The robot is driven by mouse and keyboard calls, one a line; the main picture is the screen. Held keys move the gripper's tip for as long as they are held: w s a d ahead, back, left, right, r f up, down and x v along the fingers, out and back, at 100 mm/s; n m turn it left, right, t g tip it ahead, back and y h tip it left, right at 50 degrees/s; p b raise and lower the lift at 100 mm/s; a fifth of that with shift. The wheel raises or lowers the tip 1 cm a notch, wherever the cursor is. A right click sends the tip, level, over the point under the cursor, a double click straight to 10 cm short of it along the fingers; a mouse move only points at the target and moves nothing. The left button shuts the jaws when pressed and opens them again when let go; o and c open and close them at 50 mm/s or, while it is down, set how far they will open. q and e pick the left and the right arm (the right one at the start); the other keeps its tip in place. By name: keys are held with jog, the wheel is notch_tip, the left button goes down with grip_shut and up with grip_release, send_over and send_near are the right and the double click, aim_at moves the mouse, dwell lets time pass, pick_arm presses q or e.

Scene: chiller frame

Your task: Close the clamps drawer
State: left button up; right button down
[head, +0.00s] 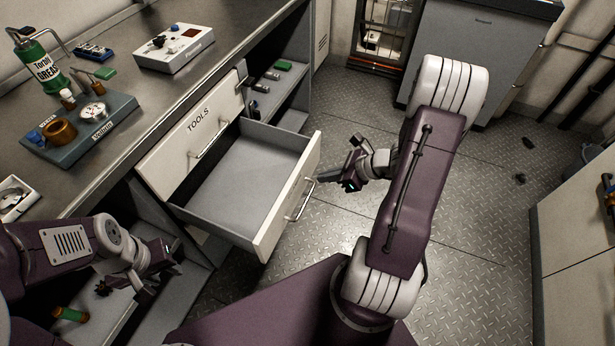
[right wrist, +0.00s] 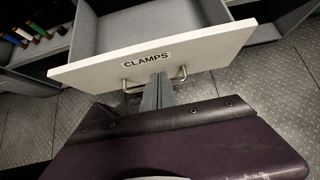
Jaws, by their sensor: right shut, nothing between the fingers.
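The clamps drawer (head: 240,175) is pulled well out below the closed TOOLS drawer (head: 190,145), and its grey inside looks empty. Its white front shows the CLAMPS label (right wrist: 147,59) in the right wrist view, with the bar handle (right wrist: 133,85) just below. My right gripper (head: 337,179) is shut and empty, in front of the drawer front. In the right wrist view its fingers (right wrist: 161,82) point at the middle of the handle; I cannot tell whether they touch it. My left gripper (head: 165,272) is at the lower left, by the open shelves; its jaw opening is unclear.
The workbench top (head: 130,110) holds a green grease bottle (head: 40,65), a grey tray with small parts (head: 85,130) and a switch box (head: 174,50). Shelves beside the drawer hold small items. The metal floor (head: 470,220) to the right is mostly clear.

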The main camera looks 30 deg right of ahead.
aim_at(298, 176)
jog(key=w+a, duration=0.1)
jog(key=w+a+f, duration=0.1)
jog(key=w+a, duration=0.1)
jog(key=w, duration=0.1)
jog(key=shift+a+f+b, duration=0.2)
jog(key=shift+f+b, duration=0.15)
jog(key=shift+f, duration=0.05)
pick_arm(q)
jog(key=shift+f, duration=0.7)
pick_arm(e)
jog(key=shift+w+a, duration=0.25)
